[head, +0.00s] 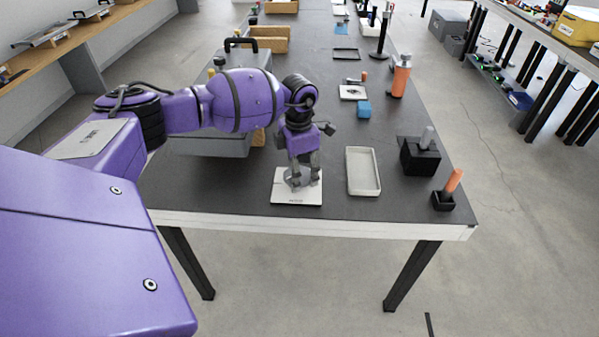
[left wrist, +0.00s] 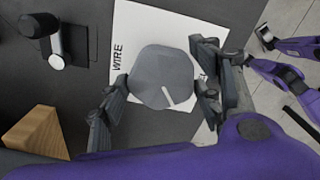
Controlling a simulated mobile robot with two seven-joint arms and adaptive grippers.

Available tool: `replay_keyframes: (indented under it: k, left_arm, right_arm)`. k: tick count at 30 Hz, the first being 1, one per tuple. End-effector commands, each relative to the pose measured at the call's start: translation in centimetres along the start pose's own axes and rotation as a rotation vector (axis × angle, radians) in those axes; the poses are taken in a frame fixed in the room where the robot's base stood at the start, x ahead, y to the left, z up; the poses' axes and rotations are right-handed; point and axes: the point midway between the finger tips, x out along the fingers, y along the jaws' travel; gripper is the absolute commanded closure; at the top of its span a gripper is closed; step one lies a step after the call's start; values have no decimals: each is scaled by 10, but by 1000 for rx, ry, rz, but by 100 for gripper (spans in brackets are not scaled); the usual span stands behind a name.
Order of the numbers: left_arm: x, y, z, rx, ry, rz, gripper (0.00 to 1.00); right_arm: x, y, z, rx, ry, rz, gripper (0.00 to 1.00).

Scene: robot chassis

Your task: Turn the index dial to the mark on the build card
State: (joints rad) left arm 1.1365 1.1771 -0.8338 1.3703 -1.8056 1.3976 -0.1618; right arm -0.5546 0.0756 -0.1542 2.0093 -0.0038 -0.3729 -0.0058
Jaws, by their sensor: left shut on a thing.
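The index dial is a grey, many-sided knob (left wrist: 163,78) with a white pointer line. It sits on a white plate (head: 284,196) near the table's front edge. In the left wrist view the plate (left wrist: 140,28) bears the word "WIRE", and the pointer slants toward the lower right. My left gripper (head: 303,183) points down over the plate, shut on the dial with a finger on each side; its fingers also show in the left wrist view (left wrist: 162,86). Part of a purple arm shows at that view's right edge. A white card with a dark print (head: 352,92) lies farther back; its marks are too small to read.
An empty pale tray (head: 363,172) lies right of the plate. Beyond it are a black block with a grey peg (head: 420,157) and a small black holder with an orange handle (head: 443,200). A grey case (head: 215,143) is behind my left arm.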

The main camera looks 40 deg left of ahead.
Motion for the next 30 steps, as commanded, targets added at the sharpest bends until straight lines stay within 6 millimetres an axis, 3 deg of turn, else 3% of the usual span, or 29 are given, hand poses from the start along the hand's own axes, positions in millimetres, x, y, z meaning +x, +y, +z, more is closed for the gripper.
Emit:
replay_keyframes:
  k: [15, 30]
  left_arm:
    - [0, 0, 1, 455, -2, 6, 67]
    - [-2, -1, 2, 664, -4, 7, 67]
  right_arm:
    - [8, 0, 21, -5, -26, 1, 100]
    - [13, 0, 22, -7, -24, 0, 100]
